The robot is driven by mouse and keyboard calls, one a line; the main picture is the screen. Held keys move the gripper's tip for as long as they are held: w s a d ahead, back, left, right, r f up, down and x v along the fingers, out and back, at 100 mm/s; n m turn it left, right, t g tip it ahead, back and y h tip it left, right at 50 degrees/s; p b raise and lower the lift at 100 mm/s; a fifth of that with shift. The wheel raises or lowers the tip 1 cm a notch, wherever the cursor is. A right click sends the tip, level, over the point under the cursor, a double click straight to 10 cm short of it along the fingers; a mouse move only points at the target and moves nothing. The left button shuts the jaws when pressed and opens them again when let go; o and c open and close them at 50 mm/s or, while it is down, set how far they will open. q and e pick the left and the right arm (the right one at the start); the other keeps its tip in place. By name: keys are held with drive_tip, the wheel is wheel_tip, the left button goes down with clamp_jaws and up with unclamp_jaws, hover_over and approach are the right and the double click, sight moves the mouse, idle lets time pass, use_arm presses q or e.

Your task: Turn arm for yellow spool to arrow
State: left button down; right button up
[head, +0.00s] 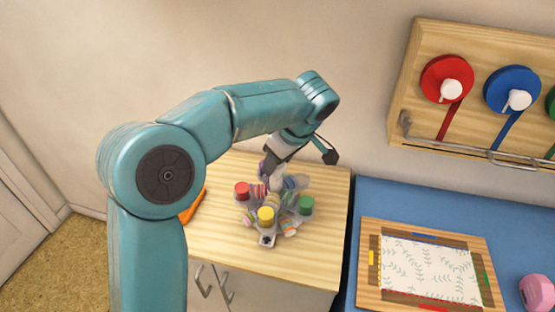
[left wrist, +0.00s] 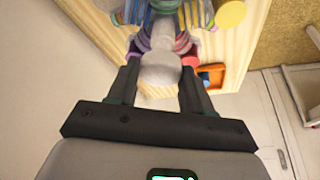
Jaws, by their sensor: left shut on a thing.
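A grey carousel with several spool arms stands on the wooden cabinet top (head: 215,235) in the head view. Its colored tops include a red one (head: 242,189), a yellow one (head: 265,215) and a green one (head: 306,204). A small pale block with a dark mark (head: 267,240) is at its front; I cannot tell whether the mark is the arrow. My left gripper (head: 268,170) reaches the carousel's back side. In the left wrist view, its fingers (left wrist: 160,82) are shut on a pale rounded arm end (left wrist: 160,68). A yellow top (left wrist: 231,14) shows beyond. My right gripper is out of view.
A wall rack (head: 420,122) holds a red spool (head: 437,75) and a blue spool (head: 503,82). A wooden frame with leaf-patterned paper (head: 430,270) and a pink roll (head: 537,292) are on the blue table (head: 390,195). An orange item (head: 193,208) lies at the cabinet's left.

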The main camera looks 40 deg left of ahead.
use_arm(q)
drive_tip(key=shift+w+r, duration=0.1)
idle(0.4)
drive_tip(key=shift+c, duration=2.4)
unclamp_jaws()
drive_tip(key=p+v, duration=0.3)
drive_tip(key=v, duration=1.3)
drive_tip(key=shift+r, duration=0.2)
